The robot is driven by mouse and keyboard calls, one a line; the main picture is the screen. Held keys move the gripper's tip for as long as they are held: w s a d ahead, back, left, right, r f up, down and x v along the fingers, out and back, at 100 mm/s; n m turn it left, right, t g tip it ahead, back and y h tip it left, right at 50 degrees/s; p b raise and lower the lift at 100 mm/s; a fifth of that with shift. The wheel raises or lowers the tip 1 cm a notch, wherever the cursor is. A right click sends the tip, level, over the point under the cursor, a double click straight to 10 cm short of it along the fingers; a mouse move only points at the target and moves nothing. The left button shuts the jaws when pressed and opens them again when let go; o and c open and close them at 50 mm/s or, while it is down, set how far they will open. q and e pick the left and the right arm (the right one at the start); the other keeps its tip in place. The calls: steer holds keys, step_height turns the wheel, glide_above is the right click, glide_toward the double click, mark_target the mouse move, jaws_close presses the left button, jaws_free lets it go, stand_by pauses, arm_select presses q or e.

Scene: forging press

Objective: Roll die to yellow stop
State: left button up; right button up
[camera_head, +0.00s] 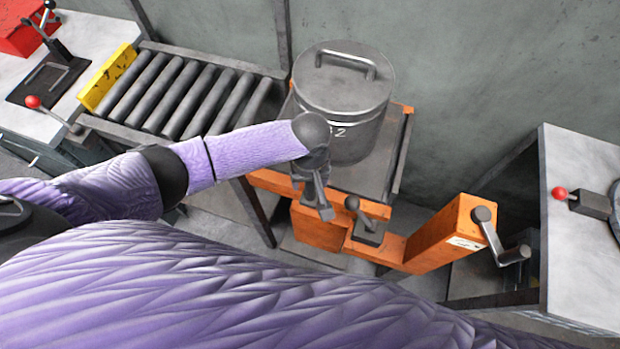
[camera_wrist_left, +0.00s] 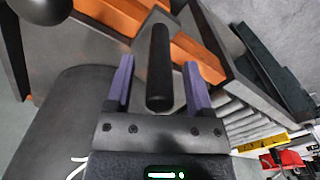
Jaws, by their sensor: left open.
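The die is a dark grey cylinder (camera_head: 342,85) with a lid handle and white markings; it stands upright on the orange-framed lift cart (camera_head: 432,244). Its dark side (camera_wrist_left: 65,115) fills the lower left of the left wrist view. The yellow stop (camera_head: 108,78) is at the far left end of the roller conveyor; it also shows in the left wrist view (camera_wrist_left: 262,143). My left gripper (camera_head: 318,190) is beside the die's near side. In the left wrist view its purple fingers (camera_wrist_left: 158,88) are open, with a black bar between them; contact is unclear. My right gripper is out of view.
The roller conveyor (camera_head: 183,95) runs left from the cart, its rollers bare. A black-knobbed lever (camera_head: 352,203) and a crank (camera_head: 497,236) are on the cart. White-topped tables stand left (camera_head: 90,32) and right (camera_head: 577,155). A wall is behind.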

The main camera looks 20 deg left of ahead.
arm_select(q)
steer(key=shift+c, duration=0.3)
jaws_close()
stand_by(0.6)
stand_by(0.5)
